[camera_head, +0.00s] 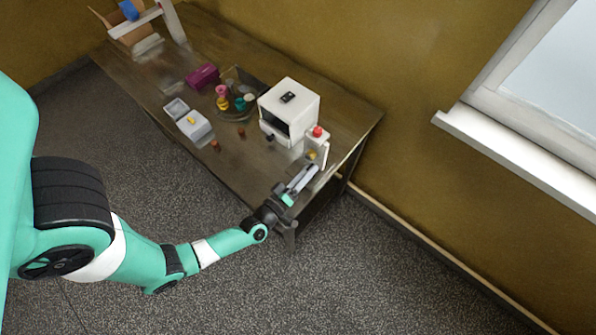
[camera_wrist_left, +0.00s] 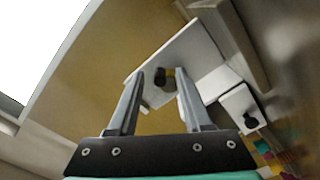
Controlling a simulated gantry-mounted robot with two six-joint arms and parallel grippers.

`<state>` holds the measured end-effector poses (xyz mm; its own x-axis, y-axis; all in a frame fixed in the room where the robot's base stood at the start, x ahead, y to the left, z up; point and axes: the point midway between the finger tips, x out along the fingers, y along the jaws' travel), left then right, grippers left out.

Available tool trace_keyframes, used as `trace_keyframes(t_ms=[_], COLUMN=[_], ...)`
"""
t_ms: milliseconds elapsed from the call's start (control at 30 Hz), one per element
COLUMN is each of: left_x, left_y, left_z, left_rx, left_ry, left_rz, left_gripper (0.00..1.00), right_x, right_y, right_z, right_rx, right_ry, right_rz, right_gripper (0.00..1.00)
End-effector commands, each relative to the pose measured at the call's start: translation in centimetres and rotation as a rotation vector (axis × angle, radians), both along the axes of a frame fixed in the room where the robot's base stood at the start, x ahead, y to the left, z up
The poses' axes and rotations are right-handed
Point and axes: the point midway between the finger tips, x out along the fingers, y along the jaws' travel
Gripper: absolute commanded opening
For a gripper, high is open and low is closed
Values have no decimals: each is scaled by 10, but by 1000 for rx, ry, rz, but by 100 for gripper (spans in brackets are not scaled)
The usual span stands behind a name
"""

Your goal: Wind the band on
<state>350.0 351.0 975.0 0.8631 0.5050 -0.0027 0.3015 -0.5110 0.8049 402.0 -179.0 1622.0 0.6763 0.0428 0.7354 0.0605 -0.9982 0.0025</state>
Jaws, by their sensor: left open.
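A white boxy machine (camera_head: 291,103) with a dark front opening stands near the right end of the table. Beside it is a white post (camera_head: 318,149) with a red button (camera_head: 317,131) on top and a small yellow part (camera_head: 312,155) low on it. My left gripper (camera_head: 309,171) is open and empty, just in front of this post. In the left wrist view a dark knob-like part (camera_wrist_left: 160,77) on a white panel (camera_wrist_left: 193,48) shows between my open fingers (camera_wrist_left: 160,88). I see no contact. The band itself is hard to make out. My right gripper is out of view.
On the wooden table (camera_head: 345,120) stand a white box with a lid (camera_head: 193,126), a magenta block (camera_head: 202,76), several coloured pieces (camera_head: 222,96) and a cardboard box (camera_head: 130,25). Small brown pieces (camera_head: 215,145) lie near the front edge. A window sill (camera_head: 515,150) is at right.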

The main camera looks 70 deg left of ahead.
Motion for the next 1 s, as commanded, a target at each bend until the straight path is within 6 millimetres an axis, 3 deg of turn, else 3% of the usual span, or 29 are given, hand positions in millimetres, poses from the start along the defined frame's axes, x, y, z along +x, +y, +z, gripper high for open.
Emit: trace_keyframes(t_ms=[400, 700, 1000], left_x=[-75, -94, -96], left_y=[-46, -56, -56], left_z=[2, 1, 1], left_rx=[0, 0, 1], left_ry=[2, -1, 0], left_rz=[-10, -2, 1], left_gripper=[50, 50, 50], right_x=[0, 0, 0], right_y=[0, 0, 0], right_z=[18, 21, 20], right_rx=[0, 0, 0], right_ry=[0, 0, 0], right_rz=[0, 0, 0], right_gripper=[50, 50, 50])
